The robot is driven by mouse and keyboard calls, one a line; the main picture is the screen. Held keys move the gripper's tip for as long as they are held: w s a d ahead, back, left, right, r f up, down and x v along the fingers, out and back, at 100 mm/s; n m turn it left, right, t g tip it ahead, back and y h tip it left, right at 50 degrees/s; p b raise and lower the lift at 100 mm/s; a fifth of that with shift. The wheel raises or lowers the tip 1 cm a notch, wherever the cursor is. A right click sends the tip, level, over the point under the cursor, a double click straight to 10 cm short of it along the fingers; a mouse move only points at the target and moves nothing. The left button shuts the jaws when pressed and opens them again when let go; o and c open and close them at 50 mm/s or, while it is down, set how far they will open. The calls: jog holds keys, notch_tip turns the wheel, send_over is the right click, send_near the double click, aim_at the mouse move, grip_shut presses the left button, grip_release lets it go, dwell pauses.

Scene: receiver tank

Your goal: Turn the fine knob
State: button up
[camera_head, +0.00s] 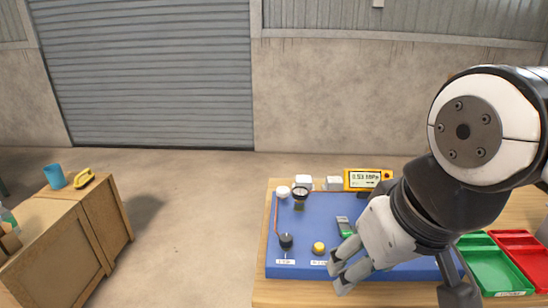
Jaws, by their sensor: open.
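A blue board (310,215) lies on a wooden table and carries the controls. A black knob (286,241) sits at its front left, with a small white label below it. A yellow knob (319,247) sits to its right, also with a label. The labels are too small to read, so I cannot tell which knob is the fine one. My gripper (338,274) is open and empty, its fingers pointing left, just right of and in front of the yellow knob. My wrist hides the right part of the board.
A yellow meter (367,179) reading about 0.53 stands at the back of the board. A green part (345,227) lies near my gripper. Green (497,272) and red (523,256) trays stand at right.

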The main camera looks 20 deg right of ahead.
jog(key=m+y+b, duration=1.3)
jog(key=m+b, duration=0.2)
jog(key=m, duration=0.5)
send_near(288, 238)
jog(key=shift+m+g, duration=0.3)
jog(key=x, duration=0.3)
jog(key=b+x, duration=0.1)
jog(key=x, duration=0.3)
jog(key=b+x, duration=0.1)
jog(key=x, duration=0.2)
jog(key=shift+w+a, duration=0.15)
jog(key=shift+w, duration=0.2)
jog(key=c, duration=1.2)
